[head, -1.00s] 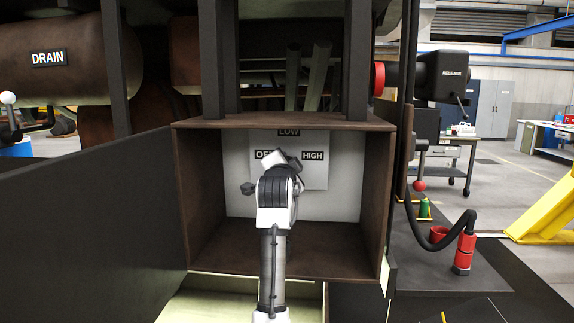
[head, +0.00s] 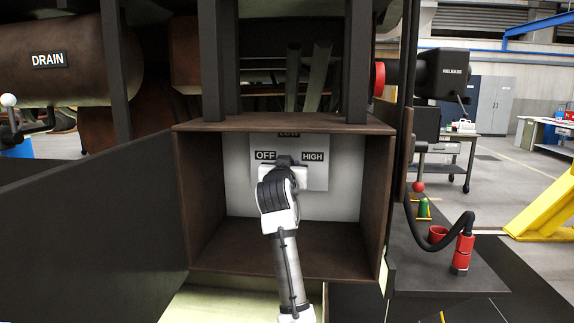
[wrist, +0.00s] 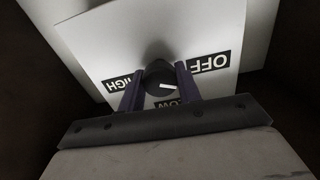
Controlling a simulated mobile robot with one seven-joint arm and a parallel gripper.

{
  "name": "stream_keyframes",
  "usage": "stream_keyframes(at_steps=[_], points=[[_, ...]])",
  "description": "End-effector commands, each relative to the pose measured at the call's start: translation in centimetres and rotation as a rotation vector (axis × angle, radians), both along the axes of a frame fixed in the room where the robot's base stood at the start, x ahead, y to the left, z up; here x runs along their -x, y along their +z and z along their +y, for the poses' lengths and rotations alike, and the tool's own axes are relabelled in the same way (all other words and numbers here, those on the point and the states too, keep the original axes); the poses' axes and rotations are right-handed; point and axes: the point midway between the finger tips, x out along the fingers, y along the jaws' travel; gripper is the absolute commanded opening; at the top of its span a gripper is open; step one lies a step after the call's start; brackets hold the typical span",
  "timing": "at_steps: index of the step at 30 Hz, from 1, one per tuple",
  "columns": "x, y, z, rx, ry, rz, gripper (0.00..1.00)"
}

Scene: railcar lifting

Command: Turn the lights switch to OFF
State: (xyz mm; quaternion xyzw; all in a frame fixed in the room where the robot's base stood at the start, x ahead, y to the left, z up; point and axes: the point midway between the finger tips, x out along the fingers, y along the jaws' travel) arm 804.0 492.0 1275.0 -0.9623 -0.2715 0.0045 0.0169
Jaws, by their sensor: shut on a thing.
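The dark round lights switch (wrist: 158,73) is a knob with a short white mark. It sits on a white panel (wrist: 105,42) labelled OFF, LOW and HIGH, upside down in the wrist view. The mark lies nearly level there, on the lower right of the knob; I cannot tell which label it points to. My gripper (wrist: 158,88) is shut on the knob, one finger on each side. In the head view, my gripper (head: 284,164) is at the panel (head: 316,178) between the OFF and HIGH labels, and my wrist hides the knob.
The panel is inside an open brown box (head: 205,200), whose walls surround my gripper closely. A dark door (head: 90,215) stands open at left. A shelf (head: 440,278) with a red cylinder (head: 463,252) and hose is at right.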

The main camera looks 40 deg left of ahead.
Motion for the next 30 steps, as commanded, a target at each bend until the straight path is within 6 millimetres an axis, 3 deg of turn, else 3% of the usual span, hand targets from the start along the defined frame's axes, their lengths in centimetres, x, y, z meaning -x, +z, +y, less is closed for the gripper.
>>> stream_keyframes(at_steps=[15, 30], points=[[-0.03, -0.18, 0.03, 0.313, 0.001, -0.186, 0.11], [0.00, -0.24, 0.07, 0.383, 0.001, -0.229, 0.11]])
